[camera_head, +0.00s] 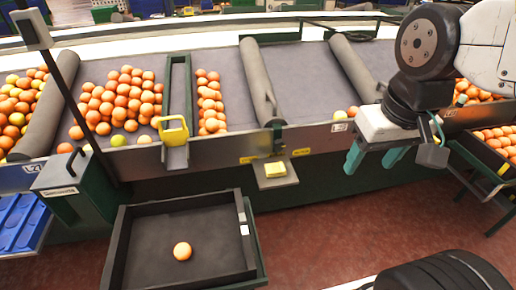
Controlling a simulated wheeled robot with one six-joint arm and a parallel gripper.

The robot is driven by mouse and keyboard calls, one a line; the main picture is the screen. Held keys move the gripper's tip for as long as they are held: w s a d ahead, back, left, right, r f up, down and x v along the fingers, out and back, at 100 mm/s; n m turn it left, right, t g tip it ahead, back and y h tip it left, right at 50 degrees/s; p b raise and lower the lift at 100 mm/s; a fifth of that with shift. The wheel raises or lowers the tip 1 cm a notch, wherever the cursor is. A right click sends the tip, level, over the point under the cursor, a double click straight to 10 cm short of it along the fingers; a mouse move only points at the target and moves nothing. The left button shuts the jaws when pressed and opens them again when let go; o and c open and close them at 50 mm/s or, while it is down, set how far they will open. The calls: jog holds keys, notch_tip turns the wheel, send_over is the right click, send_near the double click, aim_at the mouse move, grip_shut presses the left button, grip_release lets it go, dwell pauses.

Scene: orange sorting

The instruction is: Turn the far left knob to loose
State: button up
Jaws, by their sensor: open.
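My gripper (375,163) is at the right of the head view, in front of the sorting line's front rail (315,139). Its two green fingers point down, apart, with nothing between them. No knob can be made out clearly. A yellow looped handle (173,130) sits on the rail at the left, at the end of a narrow green-framed channel. A yellow block (275,169) sits on a small plate below the rail, near the middle. My gripper is well to the right of both.
Oranges (120,95) lie in lanes between grey rollers (259,80). A black tray (137,249) holding one orange (182,251) stands at front left, near a grey-green box (62,172) and blue crate (18,220). Red floor (330,225) is open between tray and gripper.

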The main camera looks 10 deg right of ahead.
jog(key=w+a+f+m+t, duration=0.1)
jog(key=w+f+t, duration=0.15)
jog(key=w, duration=0.65)
jog(key=w+a+f+m+t, duration=0.1)
jog(key=w+f, duration=0.3)
jog(key=w, duration=0.4)
jog(key=m+t, duration=0.3)
jog(key=t, duration=0.5)
send_over(280, 147)
jog(key=s, duration=0.6)
notch_tip(280, 147, down, 16)
jog(key=f+t, duration=0.1)
jog(key=f, duration=0.1)
jog(key=s+f+m+t, duration=0.1)
jog(key=f, duration=0.1)
jog(key=s+f+t, duration=0.1)
jog(key=f+t, duration=0.1)
jog(key=f, duration=0.1)
jog(key=shift+s+m, duration=0.15)
jog(key=shift+m, duration=0.25)
jog(key=shift+s+f+t, duration=0.15)
jog(key=shift+s+t, duration=0.05)
jog(key=shift+t, duration=0.05)
jog(key=w, duration=0.7)
jog(key=shift+w, duration=0.25)
jog(key=c, duration=1)
